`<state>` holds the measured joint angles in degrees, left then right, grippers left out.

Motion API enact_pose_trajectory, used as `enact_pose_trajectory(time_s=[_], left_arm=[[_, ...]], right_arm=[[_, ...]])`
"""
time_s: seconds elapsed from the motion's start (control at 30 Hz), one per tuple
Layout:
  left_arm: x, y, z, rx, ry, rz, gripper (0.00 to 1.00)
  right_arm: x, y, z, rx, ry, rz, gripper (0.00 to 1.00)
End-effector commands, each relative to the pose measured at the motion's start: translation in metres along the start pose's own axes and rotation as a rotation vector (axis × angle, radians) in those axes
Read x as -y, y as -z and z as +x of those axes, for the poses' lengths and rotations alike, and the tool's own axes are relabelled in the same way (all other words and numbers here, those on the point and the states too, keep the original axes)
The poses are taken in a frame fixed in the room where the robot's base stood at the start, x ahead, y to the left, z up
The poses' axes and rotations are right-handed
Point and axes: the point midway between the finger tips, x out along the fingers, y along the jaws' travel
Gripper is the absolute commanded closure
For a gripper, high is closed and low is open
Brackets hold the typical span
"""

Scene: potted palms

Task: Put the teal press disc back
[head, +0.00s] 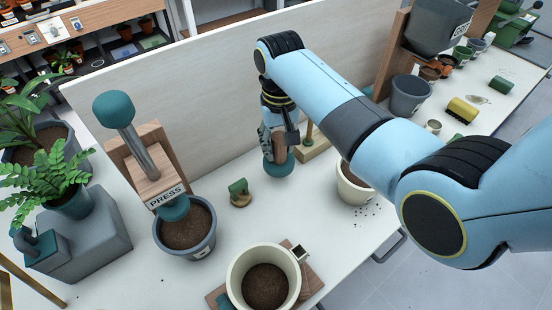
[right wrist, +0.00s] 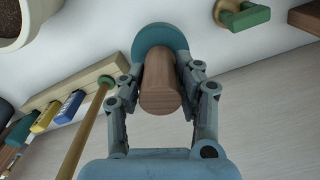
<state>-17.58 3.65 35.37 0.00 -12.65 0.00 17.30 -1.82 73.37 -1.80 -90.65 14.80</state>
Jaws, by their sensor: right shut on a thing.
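The teal press disc (head: 279,169) with its wooden handle is in my right gripper (head: 277,138), disc downward, near the back board. In the right wrist view, the fingers of my right gripper (right wrist: 160,78) close around the brown handle (right wrist: 160,92), and the teal disc (right wrist: 160,38) shows beyond it. I cannot tell whether the disc touches the table. A wooden rack (head: 313,150) stands just right of it, partly hidden by my arm; the right wrist view shows the rack (right wrist: 72,80) with coloured tools. My left gripper is not in view.
The press (head: 165,191) with its teal knob stands left, over a soil-filled grey pot (head: 188,251). A small green-handled tool (head: 239,193) lies between press and gripper. A cream pot (head: 242,268) is in front; another soil-filled pot (head: 352,187) stands right.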

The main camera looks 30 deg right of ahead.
Motion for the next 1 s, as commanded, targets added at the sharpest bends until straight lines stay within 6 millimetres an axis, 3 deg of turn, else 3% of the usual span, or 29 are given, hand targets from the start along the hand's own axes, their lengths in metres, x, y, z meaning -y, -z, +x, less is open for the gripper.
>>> enact_pose_trajectory(time_s=[0.3,0.67,0.7,0.87,1.0], left_arm=[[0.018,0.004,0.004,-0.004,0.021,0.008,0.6],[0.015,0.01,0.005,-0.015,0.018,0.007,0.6],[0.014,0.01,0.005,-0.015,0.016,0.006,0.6],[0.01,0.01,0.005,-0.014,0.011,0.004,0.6],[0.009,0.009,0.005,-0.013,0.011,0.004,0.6]], right_arm=[[0.0,0.0,0.041,0.0,0.001,0.001,1.0],[0.0,0.0,0.045,0.0,0.001,0.001,1.0],[0.0,0.0,0.045,-0.001,0.001,0.001,0.63],[0.0,0.0,0.044,0.0,0.001,0.001,0.44],[0.0,0.0,0.044,0.0,0.001,0.001,0.44]])
